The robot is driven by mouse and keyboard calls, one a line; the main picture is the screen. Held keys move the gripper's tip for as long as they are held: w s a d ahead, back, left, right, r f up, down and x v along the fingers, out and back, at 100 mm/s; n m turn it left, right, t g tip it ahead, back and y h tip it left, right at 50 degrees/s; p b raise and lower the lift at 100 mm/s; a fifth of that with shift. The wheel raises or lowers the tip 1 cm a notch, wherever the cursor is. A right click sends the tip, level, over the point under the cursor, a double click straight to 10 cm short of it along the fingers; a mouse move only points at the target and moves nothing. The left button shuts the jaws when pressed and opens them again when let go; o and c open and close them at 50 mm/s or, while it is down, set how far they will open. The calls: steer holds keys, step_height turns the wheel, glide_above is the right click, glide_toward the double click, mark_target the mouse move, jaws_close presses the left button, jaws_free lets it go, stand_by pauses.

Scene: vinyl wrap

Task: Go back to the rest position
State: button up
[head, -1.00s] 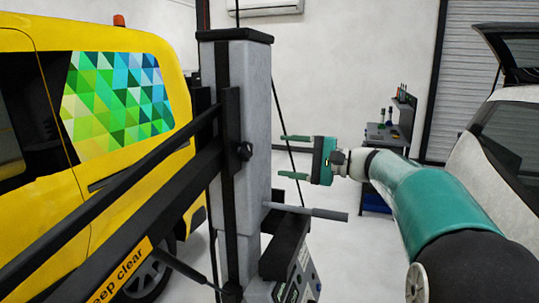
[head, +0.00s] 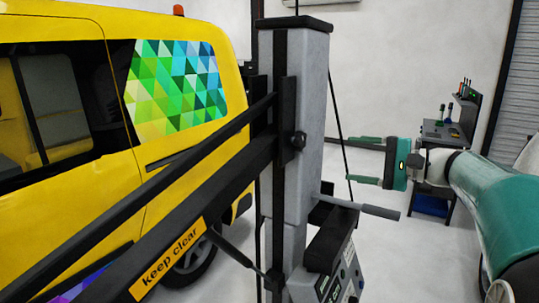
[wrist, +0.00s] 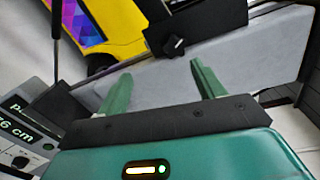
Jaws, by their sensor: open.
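My gripper (head: 364,160) is green, open and empty in the head view, its two fingers pointing left. It is held in the air to the right of the grey lift column (head: 300,130) and above a grey lever (head: 366,207). In the wrist view my gripper (wrist: 160,88) also shows with its fingers apart and nothing between them. The column's grey face (wrist: 235,60) lies beyond the fingertips there. I cannot tell the exact gap between fingers and column.
A black arm marked "keep clear" (head: 170,258) crosses in front of a yellow van (head: 90,200) at left. A control box (head: 335,265) sits low on the column. A workbench (head: 442,132) with bottles stands behind my gripper at right.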

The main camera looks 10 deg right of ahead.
steer(key=s+a+f+n+g+h, duration=0.3)
steer(key=s+a+f+g+h, duration=0.15)
steer(key=s+a+f, duration=0.65)
steer(key=s+f+n+h, duration=0.6)
steer(key=s+f+h, duration=0.3)
steer(key=s, duration=0.7)
steer(key=shift+f, duration=0.95)
steer(key=shift+d+h, duration=0.1)
steer(key=shift+h, duration=0.15)
steer(key=c, duration=0.7)
